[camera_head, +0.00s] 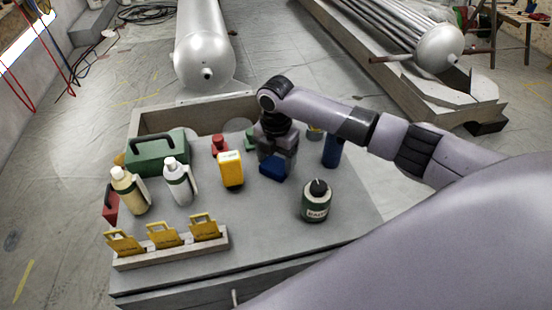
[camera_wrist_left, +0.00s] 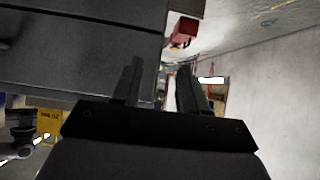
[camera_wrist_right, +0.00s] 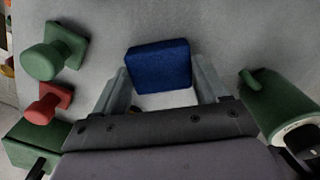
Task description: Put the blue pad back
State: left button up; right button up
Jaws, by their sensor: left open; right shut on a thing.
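In the right wrist view the blue pad (camera_wrist_right: 158,62) sits between the fingertips. My right gripper (camera_wrist_right: 160,84) is shut on it; in the head view this gripper (camera_head: 276,158) points down over the pad and partly hides it. I cannot tell whether the pad touches the worktop. My left gripper (camera_wrist_left: 160,70) is open and empty beside the worktop's edge, outside the head view.
Around the pad stand a yellow box (camera_head: 231,172), a green-and-white jar (camera_head: 316,204), a blue can (camera_head: 332,150) and a red knobbed piece (camera_head: 219,146). A green toolbox (camera_head: 150,158) and two bottles stand left. A rack (camera_head: 175,257) with yellow cards lies at the front.

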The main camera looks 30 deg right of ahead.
aim_at(276, 164)
jog(key=o, duration=0.9)
jog(key=shift+o, duration=0.2)
notch_tip(276, 164, up, 12)
jog(key=shift+p, duration=0.45)
